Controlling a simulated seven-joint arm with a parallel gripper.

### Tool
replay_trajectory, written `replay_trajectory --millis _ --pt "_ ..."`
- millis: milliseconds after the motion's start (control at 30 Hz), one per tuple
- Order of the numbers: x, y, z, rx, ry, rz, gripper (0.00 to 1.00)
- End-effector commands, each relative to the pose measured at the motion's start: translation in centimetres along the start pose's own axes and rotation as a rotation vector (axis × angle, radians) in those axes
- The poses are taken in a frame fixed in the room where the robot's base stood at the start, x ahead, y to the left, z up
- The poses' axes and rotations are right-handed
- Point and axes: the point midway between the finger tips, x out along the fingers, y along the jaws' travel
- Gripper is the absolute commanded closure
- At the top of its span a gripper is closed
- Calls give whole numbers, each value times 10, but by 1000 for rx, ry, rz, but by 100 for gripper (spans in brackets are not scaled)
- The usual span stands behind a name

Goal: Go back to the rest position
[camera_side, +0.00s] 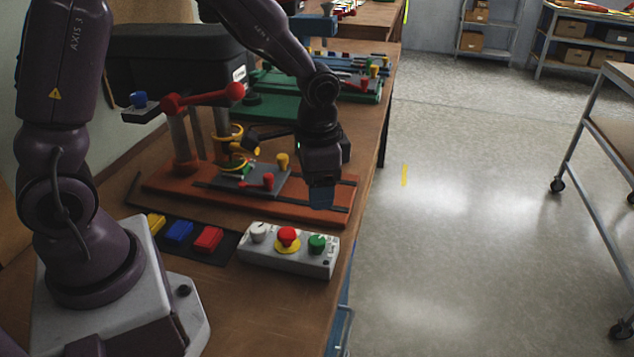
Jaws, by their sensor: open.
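My gripper (321,196) hangs at the end of my dark purple arm, pointing down. It is above or in front of the right part of an orange-red base plate (164,184) on the wooden table. Its jaws are open, though the gap between the fingers is hard to make out from this side. A bluish-grey patch shows at its tip; I cannot tell whether it is the fingers or something behind them. The gripper hides part of the base plate.
The base plate carries a grey slide plate (228,180) with red and yellow knobs and a red-handled post (181,140). In front are a button box (290,262) and red, blue and yellow blocks (208,239). A black case (180,65) stands behind. Open floor lies right.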

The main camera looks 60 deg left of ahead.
Motion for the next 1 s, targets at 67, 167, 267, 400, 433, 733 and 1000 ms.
replay_trajectory --millis 67,167,267,400,433,733,1000 --pt "0 0 0 0 0 0 39" --pt "0 0 0 -1 0 0 39" --pt "3 3 8 -29 -32 12 39" --pt "-17 4 33 -107 -49 6 39" --pt "-24 4 38 -123 -43 1 39" --pt "-105 14 94 -285 140 -35 39" --pt "-152 29 133 -345 369 -26 39"
